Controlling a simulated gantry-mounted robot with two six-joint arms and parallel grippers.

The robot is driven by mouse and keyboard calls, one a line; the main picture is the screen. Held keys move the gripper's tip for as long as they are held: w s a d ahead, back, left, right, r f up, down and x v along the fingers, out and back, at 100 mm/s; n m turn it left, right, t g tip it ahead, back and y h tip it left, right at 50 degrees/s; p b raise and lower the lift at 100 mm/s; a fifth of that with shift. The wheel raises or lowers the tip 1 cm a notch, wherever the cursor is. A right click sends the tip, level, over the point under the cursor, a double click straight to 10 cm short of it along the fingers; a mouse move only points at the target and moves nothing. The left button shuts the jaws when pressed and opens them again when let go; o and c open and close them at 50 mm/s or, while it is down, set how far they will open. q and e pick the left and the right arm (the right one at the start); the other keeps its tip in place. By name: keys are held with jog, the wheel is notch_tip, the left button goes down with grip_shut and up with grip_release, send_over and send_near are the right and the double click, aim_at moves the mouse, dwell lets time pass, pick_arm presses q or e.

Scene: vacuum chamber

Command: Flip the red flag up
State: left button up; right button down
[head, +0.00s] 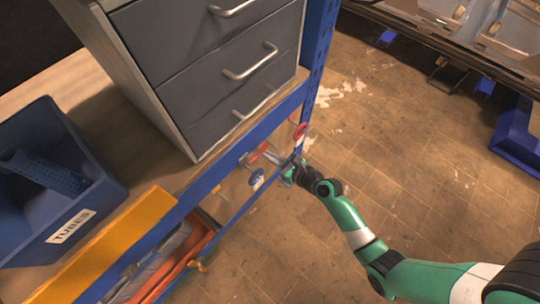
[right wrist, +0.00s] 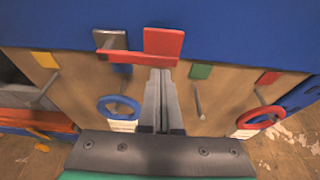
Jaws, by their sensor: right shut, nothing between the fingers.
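The red flag (right wrist: 163,42) shows in the right wrist view as a red plate with a red bar running left from its foot, against the blue shelf beam. It also shows small in the head view (head: 258,152), at the blue beam below the drawers. My right gripper (right wrist: 161,75) is shut and empty, its fingertips just below the flag's bar. I cannot tell whether they touch it. In the head view the right gripper (head: 281,163) reaches the beam from the right. My left gripper is in neither view.
A blue ring (right wrist: 119,106) and a red ring (right wrist: 261,117) flank the gripper, with thin pegs nearby. Green (right wrist: 201,71) and yellow (right wrist: 45,60) squares sit along the beam. A grey drawer cabinet (head: 205,70) and blue tubes bin (head: 95,195) stand on the shelf.

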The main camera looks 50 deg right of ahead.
jog(key=shift+r+p, duration=0.2)
jog(key=shift+p, duration=0.3)
